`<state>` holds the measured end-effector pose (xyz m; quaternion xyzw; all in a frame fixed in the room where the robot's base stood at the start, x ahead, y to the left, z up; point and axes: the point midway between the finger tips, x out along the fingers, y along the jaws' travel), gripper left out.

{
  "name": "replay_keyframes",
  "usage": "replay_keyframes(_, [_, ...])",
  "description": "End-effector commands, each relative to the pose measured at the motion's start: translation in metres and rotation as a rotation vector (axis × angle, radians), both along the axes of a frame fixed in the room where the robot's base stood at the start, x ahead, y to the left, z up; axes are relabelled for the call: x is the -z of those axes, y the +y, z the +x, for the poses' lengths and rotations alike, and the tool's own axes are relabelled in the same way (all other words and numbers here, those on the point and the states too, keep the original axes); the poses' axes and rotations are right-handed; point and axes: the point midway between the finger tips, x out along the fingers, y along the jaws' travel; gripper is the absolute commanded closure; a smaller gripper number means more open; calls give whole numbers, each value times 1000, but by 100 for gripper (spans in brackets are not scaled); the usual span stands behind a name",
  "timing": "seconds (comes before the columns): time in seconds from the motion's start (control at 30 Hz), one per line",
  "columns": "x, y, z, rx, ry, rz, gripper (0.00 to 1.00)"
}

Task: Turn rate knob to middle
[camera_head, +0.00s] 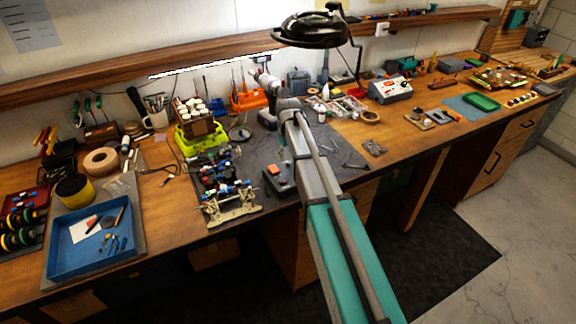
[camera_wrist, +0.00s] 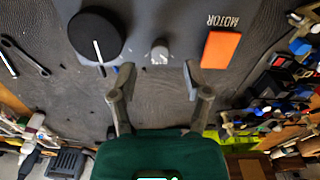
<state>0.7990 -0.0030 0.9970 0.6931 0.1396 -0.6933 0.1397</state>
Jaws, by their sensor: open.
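A grey control panel (camera_wrist: 215,20) fills the top of the wrist view, seen upside down. No rate label is readable. My gripper (camera_wrist: 157,70) is open and empty, its two fingers spread below the small knob and apart from it. In the head view, the box with its orange switch (camera_head: 273,170) sits at the bench's front; my arm hides its right part.
A dark mat (camera_head: 340,155) covers the bench around the box. An RC car chassis (camera_head: 225,185) stands to its left, with a lime-green tray (camera_head: 195,142) behind. A blue tray (camera_head: 90,245) lies farther left. A lamp (camera_head: 312,30) hangs above.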

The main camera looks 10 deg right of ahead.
Motion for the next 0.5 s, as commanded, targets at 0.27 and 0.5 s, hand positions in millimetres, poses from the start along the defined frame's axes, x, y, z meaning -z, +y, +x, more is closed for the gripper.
replay_keyframes(0.27, [23,0,0,0,0,0,38])
replay_keyframes(0.5, [31,0,0,0,0,0,38])
